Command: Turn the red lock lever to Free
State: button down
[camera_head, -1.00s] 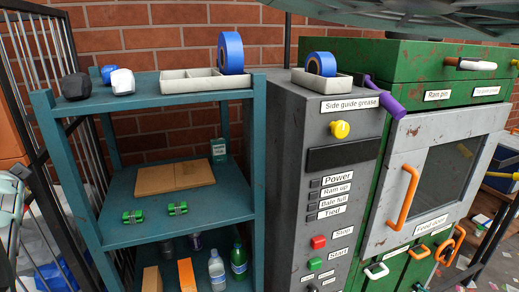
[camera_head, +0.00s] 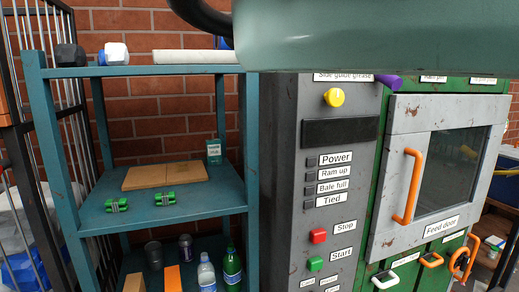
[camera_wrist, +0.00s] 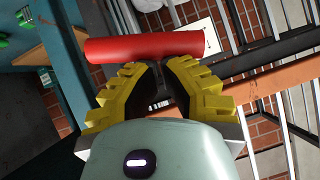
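The red lock lever (camera_wrist: 145,47) shows in the wrist view as a thick red cylinder lying crosswise just beyond my fingertips. My gripper (camera_wrist: 160,73) has yellow stepped fingers with dark inner faces. Its tips come close together at the lever's lower edge. I cannot tell whether they touch the lever or how wide the gap between them is. A white label (camera_wrist: 201,36) with small dark marks is partly hidden behind the lever's right end; its text is not readable. The lever and my fingers do not show in the head view, where part of my arm blocks the top.
In the head view a teal shelf (camera_head: 160,212) stands left and a grey control panel (camera_head: 345,232) and green machine with a grey feed door (camera_head: 402,215) stand right. Dark bars (camera_wrist: 250,68) and an orange-brown beam (camera_wrist: 262,84) lie close behind the lever in the wrist view.

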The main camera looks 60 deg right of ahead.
jog(key=b, duration=0.1)
jog(key=f+n+b, duration=0.1)
jog(key=shift+w+a+f+g+h+b, duration=0.1)
jog(key=shift+w+a+g+h+b, duration=0.2)
jog(key=shift+g+h+b, duration=0.1)
jog(key=shift+a+f+b, duration=0.1)
jog(key=shift+f+b, duration=0.05)
jog(key=shift+b, duration=0.3)
jog(key=shift+w+a+b, duration=0.1)
jog(key=shift+b, duration=0.3)
jog(key=w+d+r+b+v, duration=0.1)
jog(key=r+b+v, duration=0.1)
jog(key=v, duration=1.1)
jog(key=shift+b, duration=0.65)
jog(key=shift+w, duration=0.25)
